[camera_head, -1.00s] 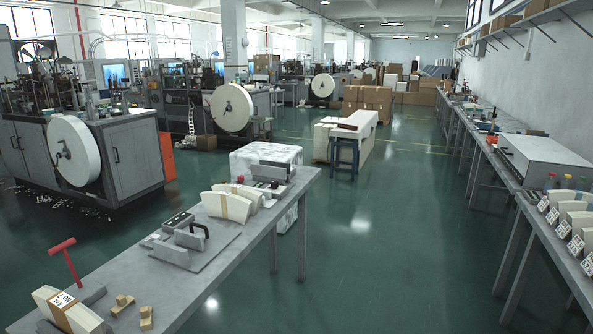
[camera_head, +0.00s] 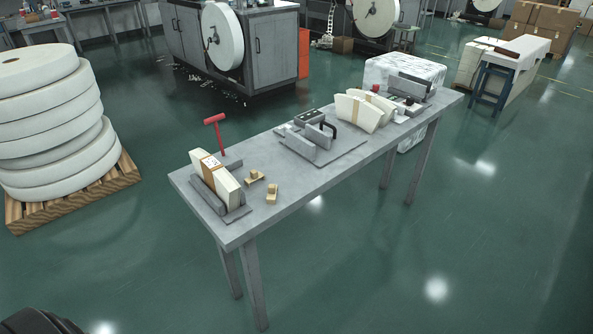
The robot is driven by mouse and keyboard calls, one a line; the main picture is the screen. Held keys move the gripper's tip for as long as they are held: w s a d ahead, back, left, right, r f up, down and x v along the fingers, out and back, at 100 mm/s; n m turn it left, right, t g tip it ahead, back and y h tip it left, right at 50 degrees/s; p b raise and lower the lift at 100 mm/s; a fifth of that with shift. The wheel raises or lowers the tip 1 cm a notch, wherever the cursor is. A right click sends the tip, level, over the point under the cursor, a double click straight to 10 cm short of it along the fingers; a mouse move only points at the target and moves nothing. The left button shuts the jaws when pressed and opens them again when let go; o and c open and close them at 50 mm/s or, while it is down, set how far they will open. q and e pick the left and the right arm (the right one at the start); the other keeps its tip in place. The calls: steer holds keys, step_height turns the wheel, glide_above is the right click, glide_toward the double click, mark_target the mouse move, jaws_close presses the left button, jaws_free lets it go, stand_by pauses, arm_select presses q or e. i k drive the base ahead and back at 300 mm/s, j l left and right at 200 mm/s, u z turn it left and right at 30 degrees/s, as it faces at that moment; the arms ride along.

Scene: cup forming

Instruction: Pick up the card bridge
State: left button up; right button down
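Two small tan pieces lie on the grey table (camera_head: 330,185) near its left end. One tan piece (camera_head: 254,177) is beside the holder with the paper stack, and the other tan piece (camera_head: 272,193) is a little nearer the front edge. They may be the card bridge, but at this size I cannot tell for sure. Neither of my grippers is in view.
A fan-shaped paper stack (camera_head: 215,178) with a tan band stands in a grey holder by a red T-handle (camera_head: 215,130). A metal fixture (camera_head: 310,145) and more banded stacks (camera_head: 363,110) are further right. Large white rolls (camera_head: 55,125) stand on a pallet. Floor in front is clear.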

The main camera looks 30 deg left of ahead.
mark_target(272, 188)
steer(key=i+j+z, duration=0.1)
steer(key=j+z, duration=0.2)
steer(key=j, duration=0.95)
steer(key=j+z, duration=0.3)
steer(key=j, duration=0.9)
